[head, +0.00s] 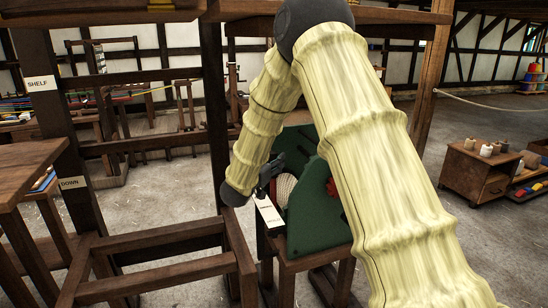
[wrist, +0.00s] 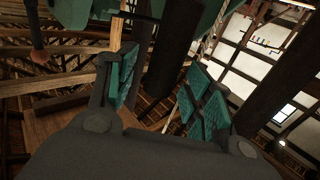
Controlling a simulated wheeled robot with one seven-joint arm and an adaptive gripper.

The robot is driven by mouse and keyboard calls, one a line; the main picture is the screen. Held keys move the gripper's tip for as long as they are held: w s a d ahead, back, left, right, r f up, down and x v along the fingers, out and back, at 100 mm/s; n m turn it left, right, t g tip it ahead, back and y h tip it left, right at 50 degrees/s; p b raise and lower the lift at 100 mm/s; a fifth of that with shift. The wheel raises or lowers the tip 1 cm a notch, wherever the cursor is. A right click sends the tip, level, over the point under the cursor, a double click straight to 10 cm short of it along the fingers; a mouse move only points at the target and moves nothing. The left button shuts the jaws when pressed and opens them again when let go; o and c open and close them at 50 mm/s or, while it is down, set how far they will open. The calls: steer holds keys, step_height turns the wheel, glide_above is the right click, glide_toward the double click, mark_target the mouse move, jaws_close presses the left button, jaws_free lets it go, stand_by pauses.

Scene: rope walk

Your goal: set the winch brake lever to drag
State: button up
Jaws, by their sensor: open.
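The green winch (head: 318,215) stands on a wooden stand in the middle of the head view, partly hidden behind my arm. A pale rope drum (head: 285,188) and a bit of a red part (head: 332,190) show on it. A white tag (head: 268,212) hangs at its left. My gripper (head: 270,170) is at the winch's upper left, small and dark. In the wrist view my gripper (wrist: 160,75) is open, with teal pads apart. A dark round bar (wrist: 172,55) shows between the pads without visible contact; I cannot tell whether it is the brake lever. The lever's setting cannot be read.
Wooden posts and a frame with SHELF (head: 38,84) and DOWN (head: 73,183) labels stand at left. A wooden cabinet (head: 475,172) with spools stands at right. Floor between winch and cabinet is clear.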

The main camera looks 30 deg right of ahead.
steer(key=shift+x, duration=0.95)
steer(key=shift+f, duration=0.1)
steer(key=shift+a, duration=0.15)
jaws_close()
